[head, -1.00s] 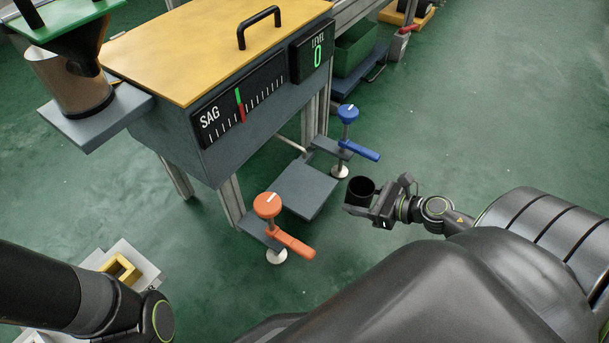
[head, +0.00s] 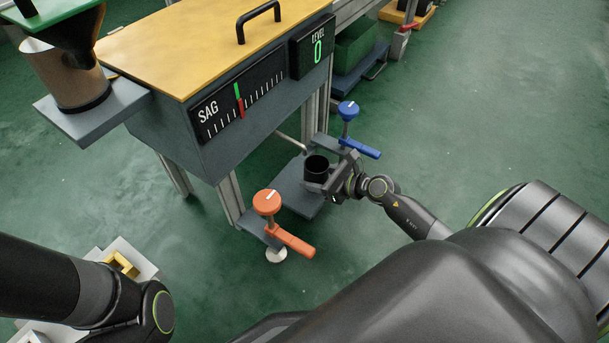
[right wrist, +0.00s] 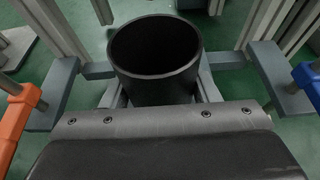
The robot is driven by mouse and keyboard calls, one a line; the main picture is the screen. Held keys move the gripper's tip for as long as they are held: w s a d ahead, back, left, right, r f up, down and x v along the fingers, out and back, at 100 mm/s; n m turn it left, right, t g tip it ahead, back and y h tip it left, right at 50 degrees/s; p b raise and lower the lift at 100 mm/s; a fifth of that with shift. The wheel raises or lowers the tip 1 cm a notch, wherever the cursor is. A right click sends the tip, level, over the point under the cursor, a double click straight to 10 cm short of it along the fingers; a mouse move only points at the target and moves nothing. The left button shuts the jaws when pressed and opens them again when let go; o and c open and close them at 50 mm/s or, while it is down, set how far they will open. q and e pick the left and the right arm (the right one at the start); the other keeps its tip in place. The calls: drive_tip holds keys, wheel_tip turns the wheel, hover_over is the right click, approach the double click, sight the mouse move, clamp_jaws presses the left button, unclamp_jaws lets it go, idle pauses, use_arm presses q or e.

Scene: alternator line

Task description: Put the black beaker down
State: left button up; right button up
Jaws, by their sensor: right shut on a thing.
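The black beaker (head: 316,168) is upright, with its open mouth facing up, over the grey plate (head: 300,204) low at the front of the machine. My right gripper (head: 326,183) is shut on the beaker from the right side. The beaker also shows in the right wrist view (right wrist: 155,62), standing upright beyond the gripper body. Its base is partly hidden, and I cannot tell whether it touches the plate. My left arm (head: 60,285) comes in at the lower left, but its gripper is outside the picture.
The orange-handled clamp (head: 268,203) stands left of the plate and the blue-handled clamp (head: 347,112) stands behind it to the right. The machine (head: 200,50) with the SAG gauge rises behind. Green floor (head: 480,120) is clear on the right.

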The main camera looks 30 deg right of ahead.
drive_tip(key=w, duration=0.1)
drive_tip(key=w+a, duration=0.1)
drive_tip(key=w, duration=0.1)
drive_tip(key=shift+a+b, duration=0.15)
drive_tip(key=shift+b, duration=0.2)
drive_tip(key=shift+w+a+f+b, duration=0.15)
drive_tip(key=shift+w+f+b, duration=0.15)
drive_tip(key=shift+w, duration=0.05)
wheel_tip(320, 180, down, 3)
drive_tip(key=b, duration=0.3)
drive_tip(key=shift+s+f, duration=0.1)
drive_tip(key=shift+f, duration=0.1)
drive_tip(key=o, duration=1.3)
